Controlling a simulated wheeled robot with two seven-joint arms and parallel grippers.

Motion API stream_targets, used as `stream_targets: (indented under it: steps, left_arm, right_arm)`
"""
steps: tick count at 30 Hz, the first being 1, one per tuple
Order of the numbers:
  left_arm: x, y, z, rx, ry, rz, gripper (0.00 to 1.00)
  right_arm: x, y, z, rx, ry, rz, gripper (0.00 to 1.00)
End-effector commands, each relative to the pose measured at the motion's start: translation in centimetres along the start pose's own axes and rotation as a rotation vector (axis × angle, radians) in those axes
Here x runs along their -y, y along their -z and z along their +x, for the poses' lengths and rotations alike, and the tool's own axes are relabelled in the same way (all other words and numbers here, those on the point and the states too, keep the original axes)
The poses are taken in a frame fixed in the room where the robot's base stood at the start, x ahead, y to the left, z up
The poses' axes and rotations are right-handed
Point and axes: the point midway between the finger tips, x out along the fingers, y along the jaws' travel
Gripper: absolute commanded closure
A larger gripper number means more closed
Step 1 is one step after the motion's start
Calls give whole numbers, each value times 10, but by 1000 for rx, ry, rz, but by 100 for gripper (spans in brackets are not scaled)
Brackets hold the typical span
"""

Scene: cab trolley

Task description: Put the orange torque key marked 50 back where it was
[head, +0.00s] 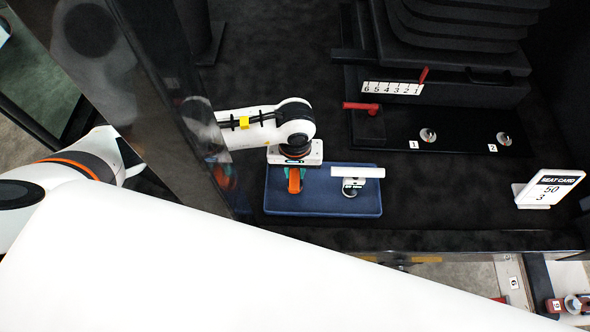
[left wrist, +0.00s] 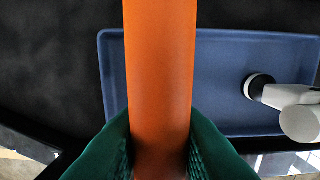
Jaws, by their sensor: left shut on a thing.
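My left gripper (head: 294,166) is above the left part of the blue tray (head: 325,206), shut on an orange torque key (head: 294,184). In the left wrist view the green fingers (left wrist: 160,150) clasp the key's orange handle (left wrist: 160,70), which stretches up the picture in front of the tray (left wrist: 222,75). No marking on the orange key is readable, and its lower end is hidden. Whether it touches the tray is unclear. A white key (head: 358,172) lies in the tray's right part, apart from the orange one. My right gripper is not in view.
A seat card (head: 550,188) reading 50 and 3 stands at the right. Behind the tray are bolts labelled 1 (head: 428,135) and 2 (head: 503,139), a red lever (head: 362,107) and a numbered scale (head: 392,88). A dark post (head: 175,100) stands left of the tray.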

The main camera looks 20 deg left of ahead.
Motion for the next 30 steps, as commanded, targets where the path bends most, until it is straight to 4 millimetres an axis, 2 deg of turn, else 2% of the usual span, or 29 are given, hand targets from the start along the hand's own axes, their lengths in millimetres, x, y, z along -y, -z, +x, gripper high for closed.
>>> stream_targets:
  steps: [3, 14, 15, 18, 19, 30]
  left_arm:
    - [0, 0, 13, 0, 0, -1, 100]
    - [0, 0, 18, 2, 1, 0, 100]
    - [0, 0, 18, 0, 0, 0, 75]
    - [0, 0, 17, 0, 0, 0, 59]
    - [0, 0, 17, 0, 0, 0, 57]
    - [0, 0, 11, 1, 1, 0, 57]
  right_arm:
    - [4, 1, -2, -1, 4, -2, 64]
    - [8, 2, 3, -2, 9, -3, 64]
    - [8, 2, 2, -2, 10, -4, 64]
    - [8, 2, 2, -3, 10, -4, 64]
    - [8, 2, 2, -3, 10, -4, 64]
    - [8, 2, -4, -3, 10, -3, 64]
